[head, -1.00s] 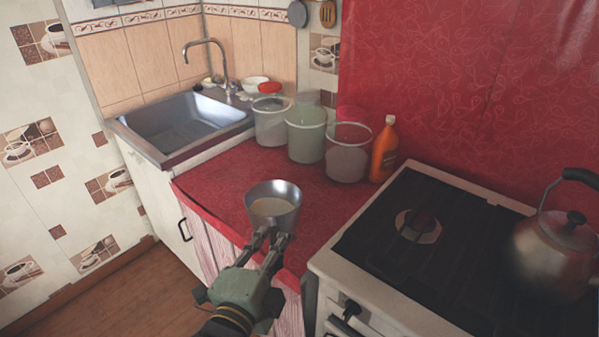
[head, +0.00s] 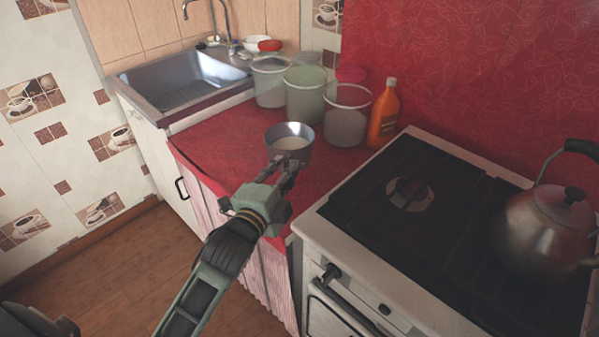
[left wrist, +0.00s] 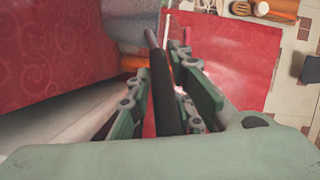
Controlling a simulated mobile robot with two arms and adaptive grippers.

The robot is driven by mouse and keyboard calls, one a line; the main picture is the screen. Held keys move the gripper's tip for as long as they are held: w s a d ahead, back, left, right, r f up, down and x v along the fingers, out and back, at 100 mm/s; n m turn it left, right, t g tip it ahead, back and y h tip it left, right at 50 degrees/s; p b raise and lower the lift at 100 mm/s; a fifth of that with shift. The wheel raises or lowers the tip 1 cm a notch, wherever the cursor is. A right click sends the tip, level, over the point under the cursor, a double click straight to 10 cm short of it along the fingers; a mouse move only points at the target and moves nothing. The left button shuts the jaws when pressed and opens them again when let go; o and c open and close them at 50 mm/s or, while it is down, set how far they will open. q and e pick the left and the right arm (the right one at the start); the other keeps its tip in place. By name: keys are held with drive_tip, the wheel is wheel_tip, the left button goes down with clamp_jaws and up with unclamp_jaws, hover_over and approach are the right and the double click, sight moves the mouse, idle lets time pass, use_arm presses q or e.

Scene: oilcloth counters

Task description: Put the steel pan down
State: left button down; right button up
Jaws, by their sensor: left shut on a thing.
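The steel pan (head: 296,131) is a small, deep, silvery pan with a pale inside. It appears upright over the red counter top (head: 225,140), in front of the clear tubs. I cannot tell whether its base touches the cloth. My left gripper (head: 283,172) is shut on its handle at the pan's near side. In the left wrist view the dark handle (left wrist: 161,95) runs between the two green fingers. The gripper hides part of the pan's near side. My right gripper is not in view.
Several translucent tubs (head: 345,122) and an orange bottle (head: 384,115) stand behind the pan. The stove (head: 370,215) with a kettle (head: 545,230) is at the right. The sink (head: 185,82) is at the back left. The red cloth left of the pan is clear.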

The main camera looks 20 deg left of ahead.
use_arm(q)
drive_tip(key=f, duration=0.1)
drive_tip(key=w+a+f, duration=0.1)
drive_tip(key=f, duration=0.1)
drive_tip(key=a+f, duration=0.1)
drive_tip(key=f, duration=0.1)
drive_tip(key=shift+w, duration=0.25)
drive_tip(key=c, duration=2.1)
unclamp_jaws()
drive_tip(key=shift+f, duration=0.35)
drive_tip(key=o, duration=0.5)
drive_tip(key=shift+s+r, duration=0.1)
drive_tip(key=shift+r, duration=0.05)
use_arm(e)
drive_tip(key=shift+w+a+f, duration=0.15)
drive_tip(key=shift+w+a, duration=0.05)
use_arm(q)
drive_tip(key=shift+o, duration=0.2)
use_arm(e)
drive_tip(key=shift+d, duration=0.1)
